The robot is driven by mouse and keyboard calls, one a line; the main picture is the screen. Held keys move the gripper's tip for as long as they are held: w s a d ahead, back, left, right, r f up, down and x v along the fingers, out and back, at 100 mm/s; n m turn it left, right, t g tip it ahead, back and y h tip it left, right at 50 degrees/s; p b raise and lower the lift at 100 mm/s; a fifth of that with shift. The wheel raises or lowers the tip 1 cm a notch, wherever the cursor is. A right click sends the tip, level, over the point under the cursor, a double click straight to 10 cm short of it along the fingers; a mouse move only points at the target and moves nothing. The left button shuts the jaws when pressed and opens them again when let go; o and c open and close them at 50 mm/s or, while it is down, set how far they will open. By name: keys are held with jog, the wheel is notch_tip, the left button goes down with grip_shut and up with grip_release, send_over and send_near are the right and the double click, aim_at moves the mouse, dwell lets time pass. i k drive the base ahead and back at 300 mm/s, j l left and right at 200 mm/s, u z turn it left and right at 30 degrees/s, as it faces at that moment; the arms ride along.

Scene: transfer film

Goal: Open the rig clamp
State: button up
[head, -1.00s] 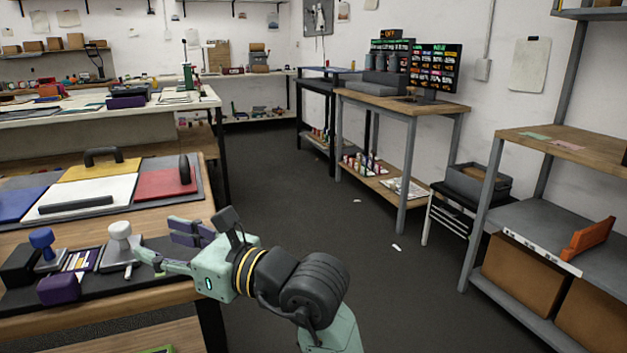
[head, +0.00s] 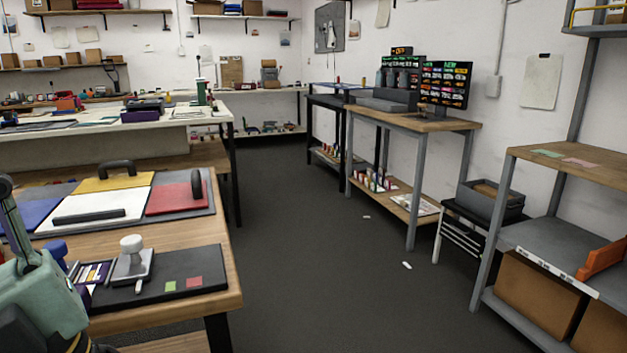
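The rig looks like the grey board (head: 212,205) on the wooden bench at left, with blue, yellow, white and red panels. A black bar (head: 90,216) lies across the white panel (head: 95,203). A black arched handle (head: 117,168) stands at the yellow panel, and an upright black loop (head: 197,184) stands by the red panel (head: 172,199). I cannot tell which part is the clamp or whether it is shut. My gripper (head: 45,290) is at the left edge, in front of the bench, apart from these parts. Its fingertips are cut off or hidden.
A black mat (head: 215,278) near the bench's front holds a white-knobbed stamp (head: 132,262), a partly hidden blue-knobbed stamp (head: 55,250), and green and pink squares. Metal shelving (head: 560,240) stands at right. The floor (head: 320,270) between is clear apart from small scraps.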

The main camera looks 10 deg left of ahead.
aim_at(57, 248)
jog(key=u, duration=1.45)
jog(key=k+l+z, duration=0.15)
jog(key=i+l+z, duration=0.2)
jog(key=i+l, duration=0.05)
